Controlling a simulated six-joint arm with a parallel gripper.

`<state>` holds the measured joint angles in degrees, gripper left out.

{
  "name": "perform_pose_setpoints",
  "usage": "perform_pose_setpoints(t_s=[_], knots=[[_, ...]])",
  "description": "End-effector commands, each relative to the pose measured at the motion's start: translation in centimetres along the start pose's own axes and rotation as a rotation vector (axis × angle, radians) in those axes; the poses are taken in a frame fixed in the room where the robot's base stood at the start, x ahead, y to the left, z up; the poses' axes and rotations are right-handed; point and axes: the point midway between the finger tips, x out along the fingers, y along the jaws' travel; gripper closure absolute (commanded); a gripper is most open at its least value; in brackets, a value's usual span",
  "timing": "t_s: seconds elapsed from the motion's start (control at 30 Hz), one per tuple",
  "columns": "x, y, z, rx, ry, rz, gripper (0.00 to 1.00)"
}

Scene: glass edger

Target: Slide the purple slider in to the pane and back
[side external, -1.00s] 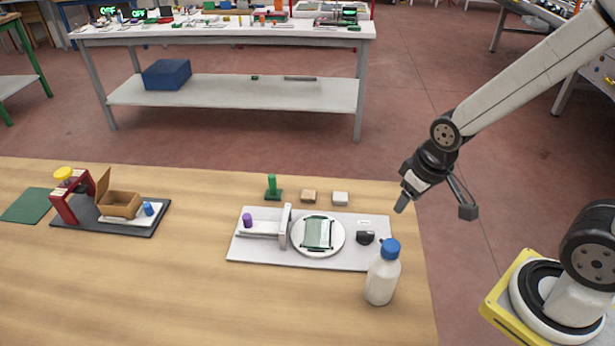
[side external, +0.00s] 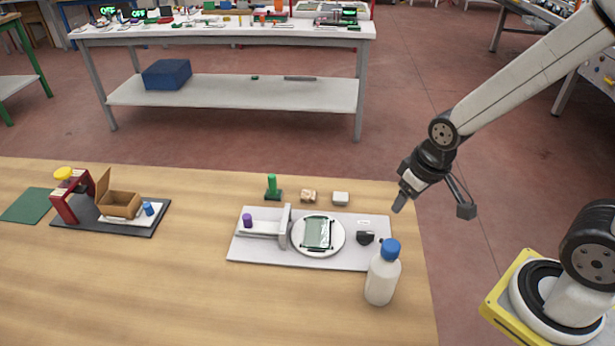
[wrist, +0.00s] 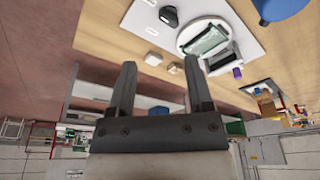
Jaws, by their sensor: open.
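The purple slider (side external: 247,220) is a small upright knob at the left end of a light rail on the white base board (side external: 375,258). The glass pane (side external: 317,233) lies on a round white turntable (side external: 298,243), with an upright grey block (side external: 285,226) between it and the slider. The slider also shows in the wrist view (wrist: 237,72), beyond the pane (wrist: 206,42). My gripper (side external: 434,205) is open and empty, in the air off the right edge of the table, well away from the slider. Its two fingers (wrist: 160,85) are spread apart in the wrist view.
A white bottle with a blue cap (side external: 380,275) stands at the board's front right corner. A black knob (side external: 365,238) sits right of the turntable. A green-handled piece (side external: 273,188) and two small blocks stand behind. A red press fixture (side external: 65,203) is far left; bare table lies between.

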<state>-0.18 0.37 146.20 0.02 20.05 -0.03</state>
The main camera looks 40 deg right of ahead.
Motion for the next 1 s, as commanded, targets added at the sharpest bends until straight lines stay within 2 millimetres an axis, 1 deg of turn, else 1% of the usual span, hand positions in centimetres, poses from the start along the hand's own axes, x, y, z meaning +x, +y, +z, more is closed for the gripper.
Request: perform_pose_setpoints(t_s=[0.17,0.27,0.37,0.5,0.57,0.7,0.9,1.0], knots=[[0.5,-0.8,-2.0,-0.027,0.009,-0.007,0.35],[1.0,-1.7,-4.0,-0.054,0.019,-0.014,0.35],[1.8,-3.0,-6.6,-0.088,0.034,-0.024,0.35],[3.2,-5.5,-10.4,-0.142,0.057,-0.04,0.35],[4.0,-6.6,-11.9,-0.166,0.066,-0.048,0.35],[5.8,-9.7,-15.2,-0.223,0.09,-0.065,0.35],[8.6,-14.4,-18.9,-0.298,0.123,-0.092,0.35],[9.9,-16.5,-20.2,-0.329,0.136,-0.103,0.35]])
